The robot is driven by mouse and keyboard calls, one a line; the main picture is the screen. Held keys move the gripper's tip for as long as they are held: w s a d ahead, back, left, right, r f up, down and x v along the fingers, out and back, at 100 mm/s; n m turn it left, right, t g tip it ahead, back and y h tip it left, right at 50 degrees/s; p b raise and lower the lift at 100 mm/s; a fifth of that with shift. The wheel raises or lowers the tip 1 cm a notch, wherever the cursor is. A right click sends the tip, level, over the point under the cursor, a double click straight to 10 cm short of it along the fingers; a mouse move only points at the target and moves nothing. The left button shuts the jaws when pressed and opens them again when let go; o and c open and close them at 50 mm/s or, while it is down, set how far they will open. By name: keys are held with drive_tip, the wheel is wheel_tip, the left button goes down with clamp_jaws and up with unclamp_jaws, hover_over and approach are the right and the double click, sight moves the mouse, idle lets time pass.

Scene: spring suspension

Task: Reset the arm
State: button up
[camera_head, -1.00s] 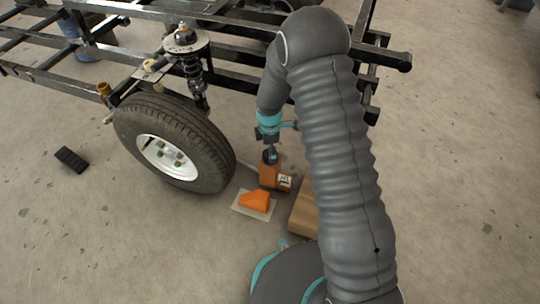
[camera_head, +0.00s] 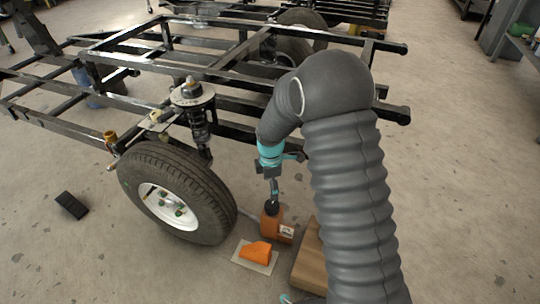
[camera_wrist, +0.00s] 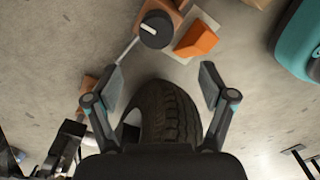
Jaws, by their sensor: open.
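My gripper (camera_head: 272,186) is open and empty. It hangs beside the suspension, above an orange-brown block (camera_head: 284,233) with a black knob (camera_head: 271,207) on top. In the wrist view my gripper's two fingers (camera_wrist: 162,87) are spread wide apart. The knob (camera_wrist: 156,30), with a white stripe, lies ahead of the fingers with nothing gripped. The spring suspension unit (camera_head: 197,125) stands upright above the wheel, under a round plate.
The wheel's tyre (camera_head: 215,209) is close to my gripper and fills the lower middle of the wrist view (camera_wrist: 170,108). An orange wedge (camera_head: 256,251) sits on a pale plate (camera_head: 258,268). A brown box (camera_head: 309,262) and a black frame (camera_head: 232,107) are nearby.

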drive_tip(key=s+d+r+m+g, duration=0.1)
drive_tip(key=s+d+r+m, duration=0.15)
drive_tip(key=s+m, duration=0.55)
drive_tip(key=s+d+r+m+t+p, duration=0.2)
drive_tip(key=s+r, duration=0.5)
drive_tip(key=r, duration=0.4)
drive_tip(key=s+d+r+m+t+p, duration=0.2)
drive_tip(key=s+d+r+m+p, duration=0.2)
drive_tip(key=r, duration=0.8)
drive_tip(key=s+d+r+m+t+p, duration=0.2)
drive_tip(key=s+d+r+m, duration=0.4)
drive_tip(key=s+r, duration=0.3)
wheel_tip(320, 180, up, 3)
drive_tip(key=shift+s+r+m+t+p, duration=0.2)
drive_tip(key=shift+s+m+t+p, duration=0.15)
drive_tip(key=shift+p, duration=0.3)
